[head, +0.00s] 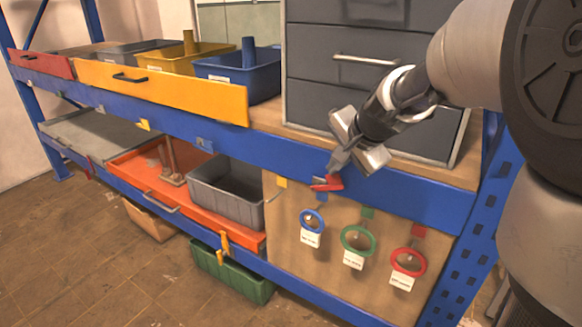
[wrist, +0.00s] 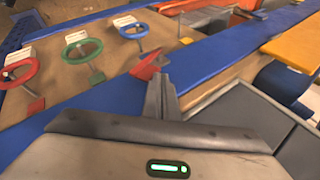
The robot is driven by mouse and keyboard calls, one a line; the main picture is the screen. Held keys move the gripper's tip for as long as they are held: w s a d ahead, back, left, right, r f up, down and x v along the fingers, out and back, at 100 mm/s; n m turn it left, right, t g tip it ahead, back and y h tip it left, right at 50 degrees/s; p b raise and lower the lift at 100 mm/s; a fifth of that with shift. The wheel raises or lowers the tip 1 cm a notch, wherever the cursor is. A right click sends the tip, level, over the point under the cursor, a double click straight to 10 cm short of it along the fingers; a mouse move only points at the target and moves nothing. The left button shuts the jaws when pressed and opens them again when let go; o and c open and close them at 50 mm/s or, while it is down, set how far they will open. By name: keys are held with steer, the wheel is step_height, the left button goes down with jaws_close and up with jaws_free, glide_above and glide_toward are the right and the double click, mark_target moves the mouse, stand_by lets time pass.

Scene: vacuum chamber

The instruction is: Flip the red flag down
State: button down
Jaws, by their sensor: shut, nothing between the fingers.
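The red flag (head: 328,184) is a small red piece at the blue shelf beam, left of the arm. It also shows in the wrist view (wrist: 148,67), slanting across the edge of the blue beam. My gripper (head: 337,168) is shut and empty, with its fingertips right at the flag. In the wrist view the closed fingertips (wrist: 161,80) overlap the right end of the flag. They look very close to it or touching; I cannot tell which. The fingers hide part of the flag's base.
Below the beam hangs a brown panel with blue (head: 311,221), green (head: 358,240) and red (head: 408,263) ring handles. A grey drawer cabinet (head: 370,75) stands behind the arm. Yellow (head: 160,88) and orange (head: 145,190) drawers are at left.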

steer(key=shift+s+d+f+b, duration=0.4)
steer(key=shift+d+f+b, duration=0.2)
steer(key=shift+b, duration=0.2)
steer(key=shift+s+d+f+b, duration=0.4)
steer(key=shift+f+b, duration=0.2)
steer(key=shift+b, duration=0.2)
steer(key=shift+s+d+f+b, duration=0.25)
steer(key=shift+d+f+b, duration=0.05)
steer(key=shift+f, duration=0.15)
steer(key=shift+s+d+f+b, duration=0.25)
steer(key=shift+f, duration=0.2)
steer(key=shift+d, duration=0.1)
step_height(320, 180, up, 6)
steer(key=p, duration=0.5)
glide_toward(341, 181)
steer(key=s+d, duration=0.1)
steer(key=s+d+r, duration=0.2)
steer(key=s+d, duration=0.1)
steer(key=shift+r, duration=0.1)
